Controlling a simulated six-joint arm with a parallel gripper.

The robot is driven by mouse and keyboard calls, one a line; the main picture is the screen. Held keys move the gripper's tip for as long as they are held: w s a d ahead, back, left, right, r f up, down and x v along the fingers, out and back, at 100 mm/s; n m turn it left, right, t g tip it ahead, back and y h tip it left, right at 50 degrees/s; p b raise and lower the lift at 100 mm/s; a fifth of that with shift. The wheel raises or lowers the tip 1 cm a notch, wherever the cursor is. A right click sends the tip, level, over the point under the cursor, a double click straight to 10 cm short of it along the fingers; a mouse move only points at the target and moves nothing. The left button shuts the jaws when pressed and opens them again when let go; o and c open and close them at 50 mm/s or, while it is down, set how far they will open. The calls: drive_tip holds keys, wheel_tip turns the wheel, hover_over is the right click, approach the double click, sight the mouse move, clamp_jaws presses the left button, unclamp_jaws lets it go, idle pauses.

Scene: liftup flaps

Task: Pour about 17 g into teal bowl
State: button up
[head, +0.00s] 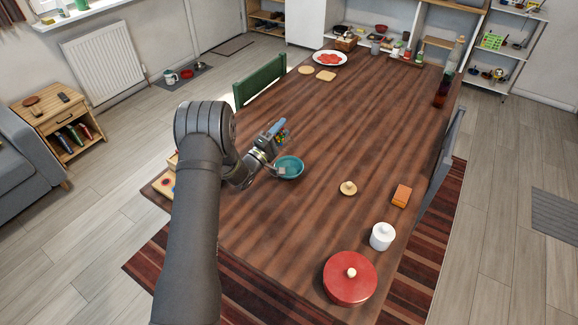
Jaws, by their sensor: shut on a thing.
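The teal bowl (291,175) stands on the wooden table (340,130), just right of my arm's end. My gripper (270,143) is close beside the bowl, above and to its left in the picture. It is shut on a small blue container (276,127) that appears tilted. Small multicoloured bits show at the container's right side. Part of the container is hidden by my gripper. Something greyish shows at the bowl's left inside; I cannot tell what it is or how much the bowl holds.
A wooden lid (348,188), an orange block (401,195), a white lidded jar (382,237) and a red lidded pot (350,277) stand to the right and front. A plate (314,58) lies at the far end. The middle of the table is clear.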

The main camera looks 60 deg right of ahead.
sight(283, 128)
drive_tip(key=shift+s+r+m, duration=0.15)
drive_tip(key=shift+r+m, duration=0.15)
drive_tip(key=shift+m, duration=0.4)
idle(0.8)
drive_tip(key=shift+s+a+r+m+g, duration=0.15)
drive_tip(key=shift+s+r+m+g, duration=0.05)
drive_tip(key=shift+r+m+g, duration=0.35)
drive_tip(key=shift+s+a+r+m+g, duration=0.1)
drive_tip(key=shift+s+r+m+g, duration=0.05)
drive_tip(key=shift+r+m+g, duration=0.4)
idle(1.4)
drive_tip(key=shift+s+a+r+m+g+h, duration=0.1)
drive_tip(key=shift+s+m+g+h, duration=0.1)
drive_tip(key=shift+m, duration=0.25)
drive_tip(key=shift+s+a+r+m+g+h, duration=0.1)
drive_tip(key=shift+m+g, duration=0.1)
drive_tip(key=shift+m, duration=0.25)
idle(0.5)
drive_tip(key=shift+w+d, duration=0.1)
